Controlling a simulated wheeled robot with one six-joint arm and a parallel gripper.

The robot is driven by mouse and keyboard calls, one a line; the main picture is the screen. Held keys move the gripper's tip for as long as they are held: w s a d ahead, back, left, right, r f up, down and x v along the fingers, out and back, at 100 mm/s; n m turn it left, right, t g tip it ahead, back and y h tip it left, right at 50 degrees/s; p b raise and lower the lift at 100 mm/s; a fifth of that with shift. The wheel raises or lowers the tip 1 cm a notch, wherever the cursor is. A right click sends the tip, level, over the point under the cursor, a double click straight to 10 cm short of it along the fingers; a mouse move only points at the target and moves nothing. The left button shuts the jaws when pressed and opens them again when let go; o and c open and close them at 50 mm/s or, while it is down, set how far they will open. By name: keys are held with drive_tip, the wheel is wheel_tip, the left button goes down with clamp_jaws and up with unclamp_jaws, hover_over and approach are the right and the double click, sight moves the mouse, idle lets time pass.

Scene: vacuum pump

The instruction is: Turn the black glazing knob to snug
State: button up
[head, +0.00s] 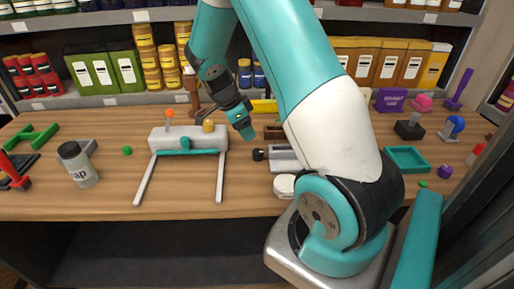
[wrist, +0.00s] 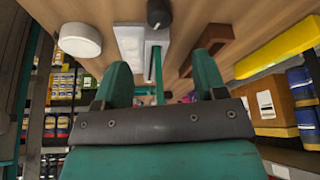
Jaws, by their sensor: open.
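The black knob (head: 258,154) sits at the left end of a low grey-white device (head: 284,158) on the table, in the head view. In the wrist view the black knob (wrist: 159,14) shows at the top edge, at the end of the pale device (wrist: 130,42). My gripper (head: 243,128) is above the table, behind and a little left of the knob in the head view. In the wrist view its two teal fingers (wrist: 160,75) stand apart with nothing held between them. The knob lies beyond the fingertips and is not touched.
A white machine (head: 188,140) with an orange-topped knob and two long legs stands left. A white round tub (head: 285,185) sits in front of the device. A brown block (wrist: 216,38) and yellow bar (wrist: 280,48) lie nearby. A teal tray (head: 407,160) is right.

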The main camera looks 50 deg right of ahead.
sight(258, 151)
drive_tip(key=p+x, duration=0.1)
drive_tip(key=x, duration=0.9)
drive_tip(key=shift+d+f+p, duration=0.1)
drive_tip(key=shift+f+p, duration=0.15)
drive_tip(key=shift+p, duration=0.1)
